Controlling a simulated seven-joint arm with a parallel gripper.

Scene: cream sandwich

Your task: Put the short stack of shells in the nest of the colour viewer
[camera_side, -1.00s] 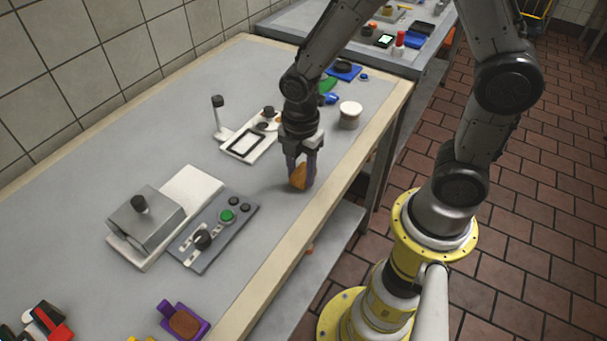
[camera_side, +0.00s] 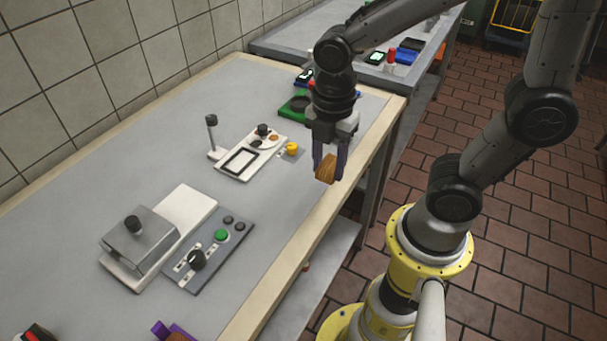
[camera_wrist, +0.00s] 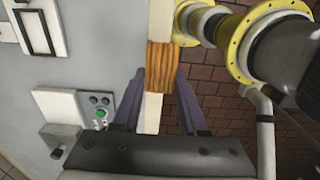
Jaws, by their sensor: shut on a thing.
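My gripper (camera_side: 328,170) has purple fingers shut on an orange-brown, ridged block that looks like the stack of shells (camera_side: 326,167). It holds the block above the table's right edge. In the wrist view the stack (camera_wrist: 160,65) sits between the far ends of the fingers (camera_wrist: 160,85). A white plate with a black rectangular frame (camera_side: 241,162), a black knob and a post stands to the left of my gripper; it looks like the colour viewer. Its framed part also shows in the wrist view (camera_wrist: 37,32). I cannot tell for sure which part is the nest.
A grey metal box on a white base (camera_side: 140,240) and a grey panel with a green button (camera_side: 221,234) stand nearer the camera. A yellow knob (camera_side: 291,148) is beside the white plate. A green item (camera_side: 294,108) lies behind.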

